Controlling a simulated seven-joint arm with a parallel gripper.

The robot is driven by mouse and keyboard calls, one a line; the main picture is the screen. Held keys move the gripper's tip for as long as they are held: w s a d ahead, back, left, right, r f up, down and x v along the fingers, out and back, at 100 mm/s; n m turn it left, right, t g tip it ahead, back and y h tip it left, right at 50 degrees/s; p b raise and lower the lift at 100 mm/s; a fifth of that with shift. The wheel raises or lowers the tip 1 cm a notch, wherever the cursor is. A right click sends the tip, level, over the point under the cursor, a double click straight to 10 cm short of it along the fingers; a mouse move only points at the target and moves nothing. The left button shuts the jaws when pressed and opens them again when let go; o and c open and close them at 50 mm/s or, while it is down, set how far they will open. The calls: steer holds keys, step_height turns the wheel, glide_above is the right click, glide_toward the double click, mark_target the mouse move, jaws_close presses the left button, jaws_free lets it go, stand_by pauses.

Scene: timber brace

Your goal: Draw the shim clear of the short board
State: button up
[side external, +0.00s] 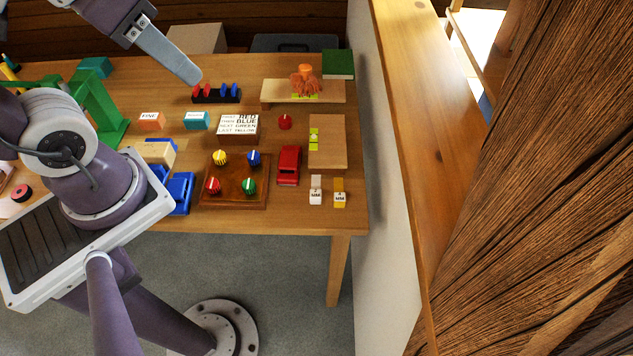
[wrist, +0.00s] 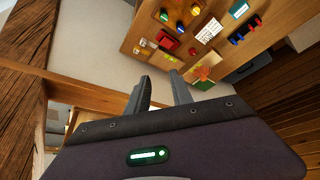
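A short, light-wood board (side external: 328,155) lies near the right end of the table, with yellow-green pieces (side external: 314,139) at its left edge. A longer board (side external: 275,91) lies behind it, with an orange, tufted object (side external: 304,82) on it and yellow-green showing under that. Two small blocks marked MM, one white (side external: 316,196) and one yellow (side external: 340,198), sit in front of the short board. I cannot tell for certain which piece is the shim.
A red toy car (side external: 289,165), a knob board (side external: 207,198), a printed card (side external: 238,124) and a red-and-blue rack (side external: 216,95) stand left of the short board. A green book (side external: 338,64) lies at the back right corner. A pale wall (side external: 375,190) rises beside the table's right edge.

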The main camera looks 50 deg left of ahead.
steer(key=w+g, duration=0.1)
steer(key=w, duration=0.1)
steer(key=w+d+f+n, duration=0.1)
steer(key=w, duration=0.2)
steer(key=w+n+g+h, duration=0.1)
steer(key=w, duration=0.1)
steer(key=shift+w+d+f+g, duration=0.15)
steer(key=shift+w+f+g, duration=0.15)
jaws_close()
steer(key=n+g+h, duration=0.2)
steer(key=n+g, duration=0.4)
steer(key=n, duration=0.1)
glide_above(316, 193)
steer(key=w+a, duration=0.5)
step_height(316, 193, down, 24)
steer(key=shift+w+f, duration=0.15)
steer(key=shift+f, duration=0.1)
steer(key=x, duration=1)
steer(key=shift+w+a, duration=0.1)
steer(key=shift+s+d, duration=1.05)
steer(key=shift+s, duration=0.05)
steer(key=shift+r, duration=0.1)
steer(key=w+a+v, duration=0.1)
steer(key=v, duration=0.9)
steer(key=shift+t, duration=0.3)
